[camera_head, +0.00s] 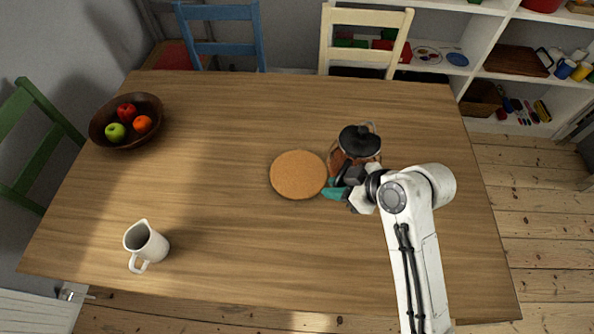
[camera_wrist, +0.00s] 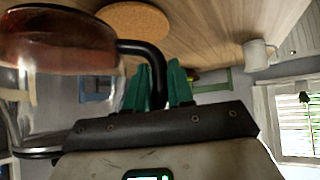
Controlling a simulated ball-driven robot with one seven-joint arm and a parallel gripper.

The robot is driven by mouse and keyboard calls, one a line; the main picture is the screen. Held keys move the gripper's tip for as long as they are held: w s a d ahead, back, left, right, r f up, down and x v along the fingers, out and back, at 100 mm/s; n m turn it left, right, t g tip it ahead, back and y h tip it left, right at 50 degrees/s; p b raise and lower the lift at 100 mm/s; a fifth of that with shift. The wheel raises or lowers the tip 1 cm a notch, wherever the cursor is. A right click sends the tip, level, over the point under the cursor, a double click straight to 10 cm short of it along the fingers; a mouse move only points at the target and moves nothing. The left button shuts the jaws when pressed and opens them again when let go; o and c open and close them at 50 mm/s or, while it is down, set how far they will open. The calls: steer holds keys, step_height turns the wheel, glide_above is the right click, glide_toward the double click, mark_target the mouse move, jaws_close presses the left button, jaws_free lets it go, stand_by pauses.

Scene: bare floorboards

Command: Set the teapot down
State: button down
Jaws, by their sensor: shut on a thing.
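The teapot (camera_head: 358,143) is glass with a dark lid and brown tea inside. It is just right of the round cork mat (camera_head: 298,174) on the wooden table. My gripper (camera_head: 338,188) has green fingers and is shut on the teapot's black handle. In the wrist view the teapot (camera_wrist: 62,75) fills the left side, and its handle (camera_wrist: 150,50) runs between my fingers (camera_wrist: 163,78). The cork mat also shows in the wrist view (camera_wrist: 135,18), bare. I cannot tell clearly whether the teapot's base touches the table.
A white jug (camera_head: 147,245) stands at the table's front left. A dark bowl (camera_head: 126,120) with fruit stands at the back left. The middle of the table (camera_head: 210,170) is clear. A blue chair (camera_head: 220,35) and a cream chair (camera_head: 365,40) stand behind the table.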

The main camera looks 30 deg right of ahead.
steer(key=s+r+n+g+y, duration=0.2)
steer(key=s+r+n+y, duration=0.1)
steer(key=s+r+n, duration=0.25)
steer(key=shift+g, duration=0.3)
steer(key=shift+w+a+f+b, duration=0.75)
steer(key=shift+w+a+f, duration=0.3)
steer(key=shift+w+f, duration=0.95)
steer(key=shift+w+a+f+b, duration=0.75)
steer(key=shift+w+a+f, duration=0.35)
steer(key=shift+w+f, duration=0.95)
steer(key=shift+w+a+f+b, duration=0.75)
steer(key=shift+w+a+f, duration=0.3)
steer(key=shift+w+f, duration=0.95)
steer(key=shift+s+f, duration=0.15)
steer(key=shift+f, duration=0.1)
steer(key=c, duration=1)
jaws_free()
